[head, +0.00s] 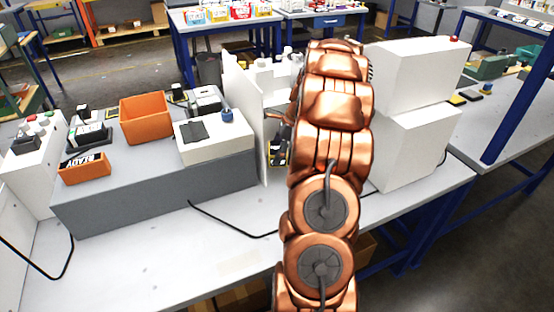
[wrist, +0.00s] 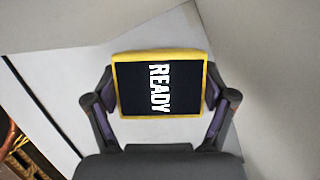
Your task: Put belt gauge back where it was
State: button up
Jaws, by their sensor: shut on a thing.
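My gripper (wrist: 160,92) is shut on a yellow-rimmed block with a black face that reads READY, which I take to be the belt gauge (wrist: 160,84). One finger presses on each side of it. A pale surface lies behind it in the wrist view. In the head view my gripper (head: 279,143) is partly hidden by my arm, beside the white upright panel. A little yellow of the belt gauge (head: 273,156) shows below it. I cannot tell whether the block touches the surface.
A white upright panel (head: 243,110) stands left of my gripper, and tall white boxes (head: 412,77) stand to the right. A grey plinth (head: 150,195) carries an orange bin (head: 146,118), a small orange tray (head: 84,171) and a white device (head: 215,140). A black cable (head: 225,224) lies on the bench.

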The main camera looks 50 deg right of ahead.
jog(key=shift+f, duration=2)
jog(key=shift+p, duration=0.3)
jog(key=o, duration=1.2)
jog(key=shift+f, duration=0.1)
jog(key=shift+o, duration=0.2)
